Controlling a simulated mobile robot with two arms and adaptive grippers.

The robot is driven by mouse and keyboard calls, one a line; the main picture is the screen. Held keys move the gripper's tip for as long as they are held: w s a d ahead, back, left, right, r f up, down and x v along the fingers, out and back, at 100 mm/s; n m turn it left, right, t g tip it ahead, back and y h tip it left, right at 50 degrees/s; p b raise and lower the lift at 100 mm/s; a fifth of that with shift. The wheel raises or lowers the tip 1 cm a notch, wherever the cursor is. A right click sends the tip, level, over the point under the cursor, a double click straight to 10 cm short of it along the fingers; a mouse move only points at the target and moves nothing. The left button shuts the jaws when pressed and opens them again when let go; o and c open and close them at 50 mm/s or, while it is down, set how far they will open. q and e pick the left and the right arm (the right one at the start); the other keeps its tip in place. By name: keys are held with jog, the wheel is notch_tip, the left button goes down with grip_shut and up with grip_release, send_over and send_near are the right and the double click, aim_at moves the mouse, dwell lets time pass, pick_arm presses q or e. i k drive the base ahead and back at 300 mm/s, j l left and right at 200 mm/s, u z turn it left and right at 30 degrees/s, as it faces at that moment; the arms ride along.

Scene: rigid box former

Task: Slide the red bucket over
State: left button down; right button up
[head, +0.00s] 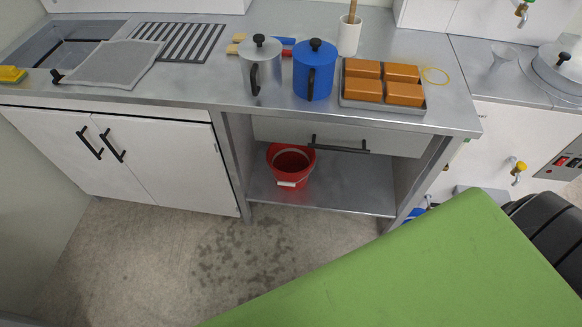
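The red bucket (291,165) stands upright on the low metal shelf under the counter, in the open bay below the drawer. It sits near the left side of the bay. Its dark red inside is visible, and a pale handle or grip (292,184) hangs at its front. Neither of my grippers is in the head view.
The shelf (350,185) is bare to the right of the bucket. A drawer (300,138) with a black handle is above it. A large green flat surface (430,270) covers the lower right. Wet-looking spots mark the floor (235,250). Pots (315,75) stand on the counter.

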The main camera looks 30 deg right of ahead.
aim_at(290, 165)
jog(key=j+z, duration=0.35)
jog(key=z, duration=0.15)
jog(key=j+z, duration=0.45)
jog(key=i+l, duration=0.05)
